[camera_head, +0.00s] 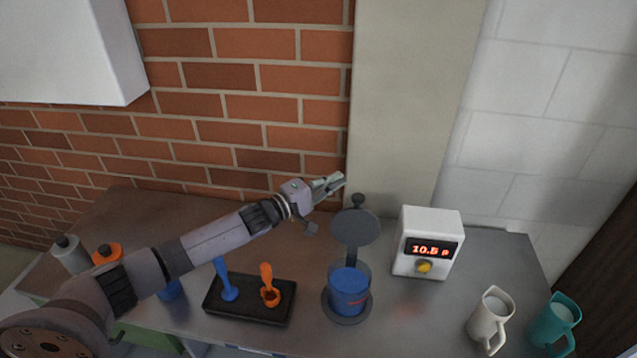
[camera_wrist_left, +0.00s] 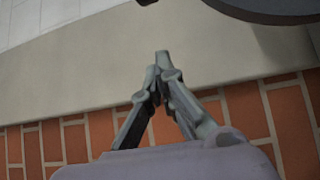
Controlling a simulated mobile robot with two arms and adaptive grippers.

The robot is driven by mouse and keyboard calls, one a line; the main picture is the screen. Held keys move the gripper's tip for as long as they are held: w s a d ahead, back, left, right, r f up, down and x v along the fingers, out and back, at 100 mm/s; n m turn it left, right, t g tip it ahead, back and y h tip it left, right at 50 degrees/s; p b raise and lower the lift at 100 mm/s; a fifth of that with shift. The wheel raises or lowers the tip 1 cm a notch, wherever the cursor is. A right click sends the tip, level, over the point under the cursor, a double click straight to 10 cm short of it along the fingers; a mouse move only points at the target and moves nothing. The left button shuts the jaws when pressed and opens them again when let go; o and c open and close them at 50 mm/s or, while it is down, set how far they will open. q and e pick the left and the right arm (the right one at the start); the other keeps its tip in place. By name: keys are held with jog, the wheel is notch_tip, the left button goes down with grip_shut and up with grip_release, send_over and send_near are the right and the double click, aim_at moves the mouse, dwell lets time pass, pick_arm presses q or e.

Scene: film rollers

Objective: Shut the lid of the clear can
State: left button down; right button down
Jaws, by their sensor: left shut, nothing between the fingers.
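The clear can (camera_head: 349,290) stands on the metal table and looks full of blue contents. Its dark round lid (camera_head: 355,227) stands open, tilted up at the back of the can, with a small knob at its far end. My left gripper (camera_head: 337,181) is shut and empty, raised near the wall, just left of the lid's knob end and apart from it in the picture. In the left wrist view the shut fingertips (camera_wrist_left: 162,58) point at the pale wall column, and part of a dark disc, likely the lid (camera_wrist_left: 270,8), shows at the top right. My right gripper is not in view.
A white box with a red display (camera_head: 428,243) stands right of the can. A black tray (camera_head: 248,312) with a blue and an orange tool lies left of it. A white mug (camera_head: 488,320) and a teal mug (camera_head: 556,325) stand at the right. Bottles (camera_head: 70,255) stand far left.

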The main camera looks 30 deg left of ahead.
pick_arm(q)
jog(key=s+d+p, duration=0.2)
jog(key=d, duration=0.1)
jog(key=shift+s+d+f+p, duration=0.1)
jog(key=shift+d+p, duration=0.05)
jog(key=shift+p, duration=0.2)
